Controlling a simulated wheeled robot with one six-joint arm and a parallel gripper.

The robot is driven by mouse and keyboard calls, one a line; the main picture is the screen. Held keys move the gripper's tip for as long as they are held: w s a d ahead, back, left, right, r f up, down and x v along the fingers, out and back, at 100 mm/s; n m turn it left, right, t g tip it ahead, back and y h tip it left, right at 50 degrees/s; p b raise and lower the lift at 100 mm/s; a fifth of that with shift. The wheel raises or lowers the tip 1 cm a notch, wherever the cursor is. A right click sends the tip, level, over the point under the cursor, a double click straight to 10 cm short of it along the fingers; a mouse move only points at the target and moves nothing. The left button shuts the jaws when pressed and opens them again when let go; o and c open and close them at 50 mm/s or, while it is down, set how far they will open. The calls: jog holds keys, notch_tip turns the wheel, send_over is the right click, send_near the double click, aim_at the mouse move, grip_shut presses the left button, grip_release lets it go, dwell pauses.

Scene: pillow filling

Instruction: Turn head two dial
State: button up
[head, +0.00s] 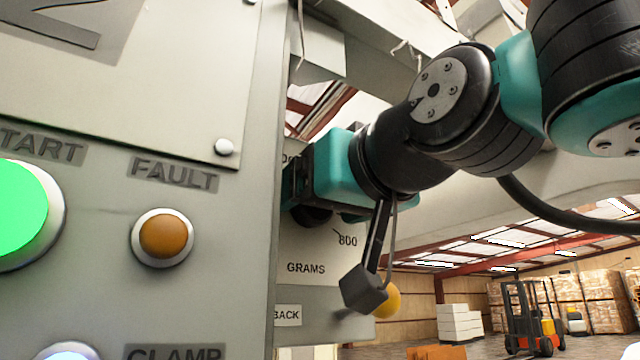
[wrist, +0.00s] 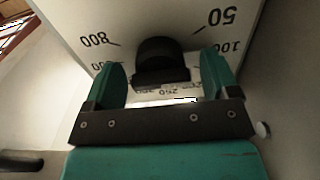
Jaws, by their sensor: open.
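The dial is a black knob (wrist: 160,60) on a pale scale plate (wrist: 75,22) marked 800, 50, 100 and 250, upside down in the wrist view. My gripper (wrist: 163,72) is open, with one teal finger on each side of the knob. I see a gap between the knob and each finger; how deep the fingers reach around it I cannot tell. In the head view, my gripper (head: 300,188) is at the scale plate (head: 305,248), above the words 800 and GRAMS. It hides most of the dial there; a dark rounded part shows below it.
A grey panel (head: 100,110) with a large 2 fills the left, with a green START button (head: 18,215) and an orange FAULT lamp (head: 163,236). A yellow knob (head: 387,299) sits below my wrist. A forklift (head: 530,320) and stacked boxes are far off at right.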

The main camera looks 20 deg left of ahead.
jog(key=shift+w+a, duration=0.1)
jog(key=shift+w, duration=0.05)
jog(key=shift+c, duration=0.5)
jog(key=c, duration=0.8)
jog(key=shift+f+m+b, duration=0.1)
jog(key=shift+m+b, duration=0.25)
jog(key=shift+m, duration=0.05)
jog(key=m+b, duration=0.1)
jog(key=m, duration=0.1)
jog(key=shift+m+b, duration=0.3)
jog(key=shift+b, duration=0.1)
jog(key=shift+m+b, duration=0.7)
jog(key=shift+m, duration=0.7)
